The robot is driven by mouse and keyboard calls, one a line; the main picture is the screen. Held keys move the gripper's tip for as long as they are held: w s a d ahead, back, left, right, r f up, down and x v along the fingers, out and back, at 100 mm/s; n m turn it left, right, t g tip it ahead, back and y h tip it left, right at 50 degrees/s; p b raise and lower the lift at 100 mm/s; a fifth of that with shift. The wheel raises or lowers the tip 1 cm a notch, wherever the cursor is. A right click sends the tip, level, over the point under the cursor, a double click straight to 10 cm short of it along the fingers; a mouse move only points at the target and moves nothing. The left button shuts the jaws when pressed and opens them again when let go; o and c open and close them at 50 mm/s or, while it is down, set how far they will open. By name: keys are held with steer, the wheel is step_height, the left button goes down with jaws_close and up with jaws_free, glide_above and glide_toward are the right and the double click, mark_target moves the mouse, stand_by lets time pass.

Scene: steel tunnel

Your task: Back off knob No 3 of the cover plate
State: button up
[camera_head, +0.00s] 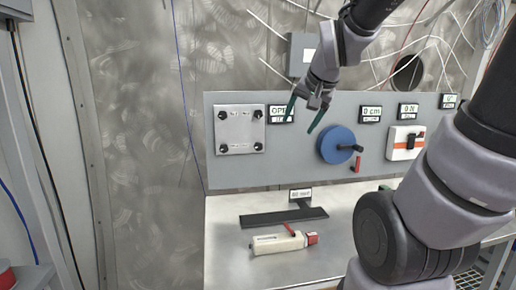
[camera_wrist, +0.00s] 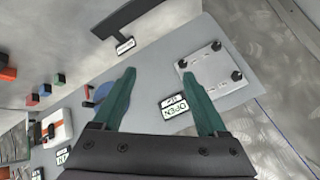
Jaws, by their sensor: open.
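The cover plate (camera_head: 240,142) is a light square plate at the left end of the grey panel, with a black knob near each corner. It also shows in the wrist view (camera_wrist: 212,75), at the upper right. The small markings by the knobs are too small to read, so I cannot tell which is No 3. My gripper (camera_head: 303,118) is open and empty, with green fingers. In the head view it appears to the right of the plate, in front of the panel.
An OPEN sign (camera_head: 281,113) is beside the plate. A blue wheel (camera_head: 337,145) with a black handle and an orange-white switch (camera_head: 405,142) are to the right.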

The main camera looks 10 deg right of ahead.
steer(key=w+a+f+m+t, duration=0.3)
steer(key=w+f+m, duration=0.2)
steer(key=w+f, duration=0.8)
steer(key=m+t, duration=0.7)
steer(key=m, duration=1)
glide_toward(258, 147)
steer(key=shift+h, duration=0.4)
steer(key=w, duration=1)
steer(key=shift+w+a+r, duration=0.1)
steer(key=shift+a+r, duration=0.1)
jaws_close()
